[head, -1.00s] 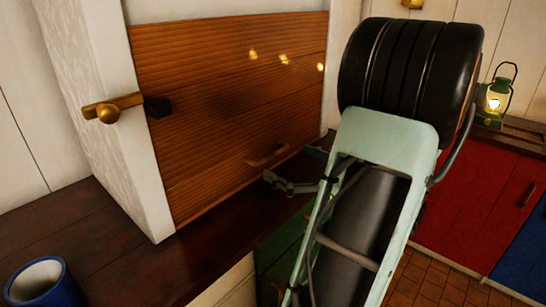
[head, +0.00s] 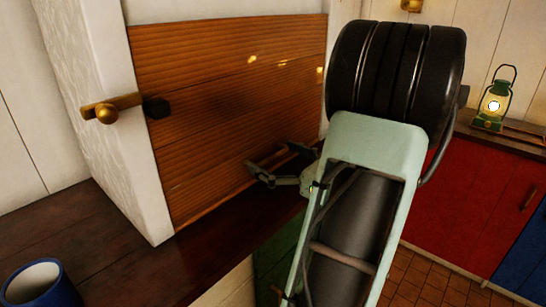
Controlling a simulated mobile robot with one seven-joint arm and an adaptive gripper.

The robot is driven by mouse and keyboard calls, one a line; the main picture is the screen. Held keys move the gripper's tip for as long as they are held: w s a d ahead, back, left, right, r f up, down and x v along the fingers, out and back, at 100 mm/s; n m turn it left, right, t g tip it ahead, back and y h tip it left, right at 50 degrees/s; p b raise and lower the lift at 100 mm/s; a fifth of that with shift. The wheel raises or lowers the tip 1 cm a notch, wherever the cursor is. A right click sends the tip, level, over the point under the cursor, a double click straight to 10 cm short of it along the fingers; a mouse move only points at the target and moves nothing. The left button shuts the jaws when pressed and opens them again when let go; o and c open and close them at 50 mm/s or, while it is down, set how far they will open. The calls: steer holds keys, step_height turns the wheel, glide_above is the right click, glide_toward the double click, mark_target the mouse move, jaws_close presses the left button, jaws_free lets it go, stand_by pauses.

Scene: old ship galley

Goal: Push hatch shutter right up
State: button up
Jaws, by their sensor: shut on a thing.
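The hatch shutter (head: 215,95) is a ribbed orange-brown wooden panel in the white wall. It is down, with its lower edge at the dark wooden counter. Its handle, near the lower right of the panel, is largely hidden behind my gripper (head: 270,161). My gripper is at the handle and shut on it; the exact contact of the fingers is hard to see. A brass latch (head: 108,110) with a black block sits on the white frame left of the shutter.
The dark counter (head: 120,245) runs below the shutter, with a blue mug (head: 38,286) at the lower left. A lit green lantern (head: 493,104) stands on a ledge above red cabinets (head: 465,180) at right. My arm fills the middle right.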

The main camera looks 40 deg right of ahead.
steer(key=c, duration=0.3)
step_height(320, 180, up, 33)
steer(key=p, duration=2.4)
steer(key=shift+f+p, duration=0.2)
steer(key=shift+p, duration=0.1)
steer(key=shift+r, duration=0.1)
steer(key=o, duration=1.3)
steer(key=shift+s, duration=0.1)
steer(key=s, duration=0.8)
steer(key=s+d, duration=0.1)
steer(key=s, duration=0.2)
steer(key=shift+s, duration=0.4)
